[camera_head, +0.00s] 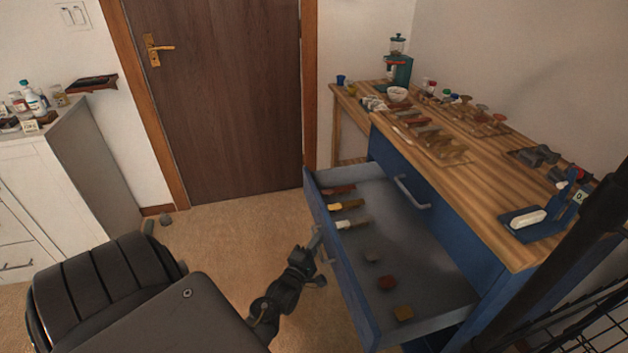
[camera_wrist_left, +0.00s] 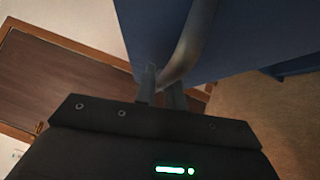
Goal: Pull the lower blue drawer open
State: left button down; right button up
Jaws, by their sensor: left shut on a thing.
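The lower blue drawer (camera_head: 345,275) is pulled well out of the wooden-topped blue workbench, below a closed blue drawer with a grey bar handle (camera_head: 412,194). Inside the open drawer, tools with brown, yellow and white parts lie at the far end, and several small lumps lie nearer. My left gripper (camera_head: 317,243) is at the outer face of the drawer front. In the left wrist view its fingers (camera_wrist_left: 161,90) are shut on the curved grey handle (camera_wrist_left: 190,45) of a blue front. My right gripper does not show.
The wooden benchtop (camera_head: 480,190) carries a coffee grinder (camera_head: 398,65), a white bowl (camera_head: 397,94) and many small items. A brown door (camera_head: 225,90) is behind, and a white cabinet (camera_head: 60,190) stands at left.

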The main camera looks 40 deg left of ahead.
pick_arm(q)
jog(key=shift+s+a, duration=0.15)
jog(key=shift+s, duration=0.1)
jog(key=c, duration=1.5)
grip_release()
jog(key=v, duration=1)
jog(key=shift+s, duration=0.4)
